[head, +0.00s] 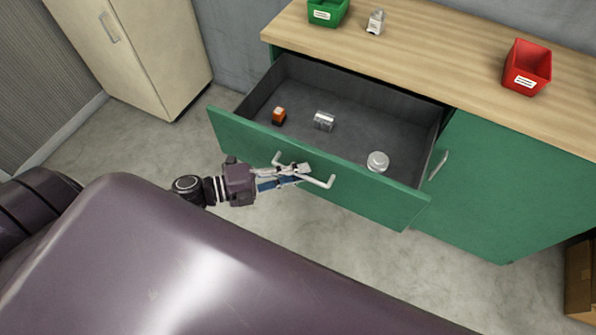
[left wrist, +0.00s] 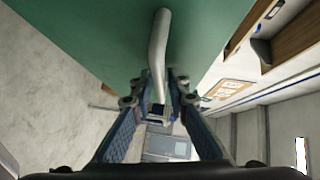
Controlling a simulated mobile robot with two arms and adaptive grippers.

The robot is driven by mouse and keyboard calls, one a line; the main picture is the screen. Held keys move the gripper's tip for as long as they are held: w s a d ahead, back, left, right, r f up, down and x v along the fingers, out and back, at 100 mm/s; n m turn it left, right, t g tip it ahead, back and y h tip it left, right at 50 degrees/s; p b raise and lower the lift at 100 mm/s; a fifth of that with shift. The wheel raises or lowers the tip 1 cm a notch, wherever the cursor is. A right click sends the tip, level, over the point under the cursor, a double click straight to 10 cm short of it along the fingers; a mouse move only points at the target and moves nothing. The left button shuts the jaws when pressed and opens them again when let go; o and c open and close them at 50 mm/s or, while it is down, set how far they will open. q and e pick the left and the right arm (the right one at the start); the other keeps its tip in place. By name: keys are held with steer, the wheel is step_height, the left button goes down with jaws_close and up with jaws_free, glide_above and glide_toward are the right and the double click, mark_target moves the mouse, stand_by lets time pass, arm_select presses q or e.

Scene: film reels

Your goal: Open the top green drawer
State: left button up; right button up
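The top green drawer (head: 375,205) is pulled well out of the cabinet, so its grey inside shows in the head view. Its pale bar handle (head: 320,182) is on the front panel. My left gripper (head: 298,171) is at the handle's left and middle part, in front of the panel. In the left wrist view the handle (left wrist: 159,50) runs down between the two fingers of my left gripper (left wrist: 158,98), which are closed around it. The green drawer front (left wrist: 90,35) fills the upper left there. My right gripper is not in view.
In the drawer lie a small orange-and-dark item (head: 279,116), a silver can-like item (head: 324,121) and a round whitish item (head: 377,161). A green bin (head: 327,12), a small white item (head: 376,21) and a red bin (head: 527,68) stand on the wooden top (head: 430,60). A beige cabinet (head: 150,50) stands left.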

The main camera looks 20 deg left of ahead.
arm_select(q)
steer(key=v, duration=1.2)
steer(key=w+a+f+n+t+y, duration=0.2)
steer(key=a+f+n+y, duration=0.5)
steer(key=f, duration=0.5)
steer(key=s+a+f+n+g+y, duration=0.1)
steer(key=s+f+n+g+y, duration=0.15)
steer(key=f+n, duration=0.45)
steer(key=s+a+f+n+g+y, duration=0.15)
steer(key=s+f, duration=0.25)
steer(key=f, duration=0.7)
steer(key=s+d+f+n+g, duration=0.2)
steer(key=s+d+f, duration=0.2)
steer(key=s, duration=0.3)
steer(key=s+d+f+n+g, duration=0.3)
steer(key=s+f, duration=0.3)
steer(key=s, duration=0.2)
steer(key=s+d+f+n+g+y, duration=0.1)
steer(key=s+d+f+n+g, duration=0.2)
steer(key=s+d+f, duration=0.3)
steer(key=shift+s, duration=0.65)
